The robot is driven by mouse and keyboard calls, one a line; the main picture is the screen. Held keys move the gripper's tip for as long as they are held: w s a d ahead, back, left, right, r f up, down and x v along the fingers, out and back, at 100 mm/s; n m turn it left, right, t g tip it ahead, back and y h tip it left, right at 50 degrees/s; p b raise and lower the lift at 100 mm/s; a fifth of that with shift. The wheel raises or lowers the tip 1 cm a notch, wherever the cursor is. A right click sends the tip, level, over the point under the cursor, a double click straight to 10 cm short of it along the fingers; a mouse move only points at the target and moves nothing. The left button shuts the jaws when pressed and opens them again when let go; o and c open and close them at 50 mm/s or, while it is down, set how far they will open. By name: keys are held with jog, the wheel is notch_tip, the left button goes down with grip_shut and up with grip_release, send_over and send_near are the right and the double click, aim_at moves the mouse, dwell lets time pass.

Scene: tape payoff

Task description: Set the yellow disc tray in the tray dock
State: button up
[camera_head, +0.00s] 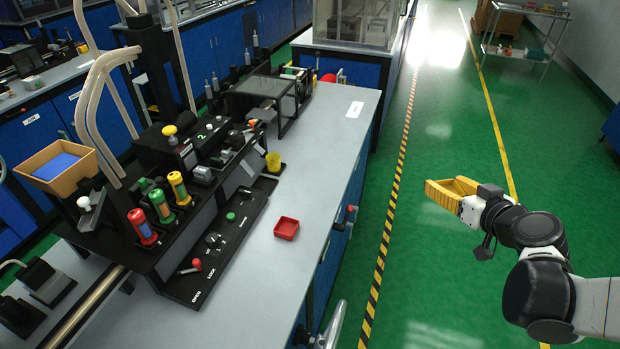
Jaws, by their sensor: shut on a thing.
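My gripper (472,203) is at the right, above the green floor and apart from the bench. It is shut on the yellow disc tray (440,194), a shallow yellow piece with raised walls, which sticks out to the left of the jaws. The fingertips are small and partly hidden by the tray. The black machine (225,238) stands on the grey bench at the left, with levers, knobs and a low front panel. I cannot tell for sure which part is the tray dock.
A small red tray (287,228) lies on the grey bench top (322,175). The floor between bench and gripper is clear.

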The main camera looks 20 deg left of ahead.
jog(key=w+a+f+n+g+y, duration=0.2)
jog(key=a+n+g, duration=0.1)
jog(key=a, duration=0.6)
jog(key=w+a+f+n+g+y, duration=0.2)
jog(key=a+f+n+g+y, duration=0.1)
jog(key=a, duration=0.6)
jog(key=w+a+f+n+g+y, duration=0.2)
jog(key=a+f+n+g, duration=0.1)
jog(key=a, duration=0.5)
jog(key=shift+a+f+n+g+y, duration=0.3)
jog(key=shift+a+n+g, duration=0.15)
jog(key=shift+n, duration=0.55)
jog(key=shift+w, duration=0.1)
jog(key=b, duration=0.5)
send_over(296, 199)
notch_tip(296, 199, down, 7)
jog(key=shift+a+f, duration=0.1)
jog(key=shift+a, duration=0.05)
notch_tip(296, 199, down, 3)
jog(key=shift+r+b, duration=0.2)
jog(key=shift+b, duration=0.35)
jog(key=shift+f, duration=0.35)
